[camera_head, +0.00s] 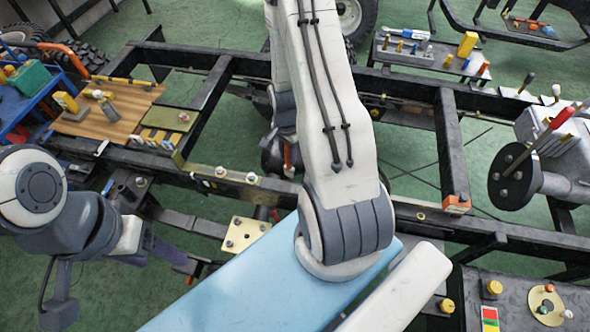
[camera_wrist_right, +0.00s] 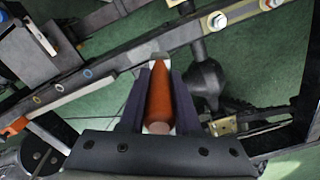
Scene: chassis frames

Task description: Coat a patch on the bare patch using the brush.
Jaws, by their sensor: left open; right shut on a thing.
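My right gripper (camera_wrist_right: 160,75) is shut on the brush (camera_wrist_right: 160,98), seen by its orange-brown handle between the two dark fingers in the right wrist view. The far end of the brush overlaps the dark chassis rail (camera_wrist_right: 110,72) in that view; I cannot tell whether they touch. In the head view my right arm hides much of the middle, and an orange bit, likely the brush (camera_head: 287,154), shows beside its dark wrist. My left gripper (camera_head: 172,252) is open and empty at the lower left.
The dark chassis frame (camera_head: 445,150) spans the view over a green floor. A wooden board (camera_head: 115,120) with small parts lies at the left, beside a blue cart (camera_head: 40,95). A light blue panel (camera_head: 230,295) is at the bottom. A grey hub (camera_head: 515,178) stands at the right.

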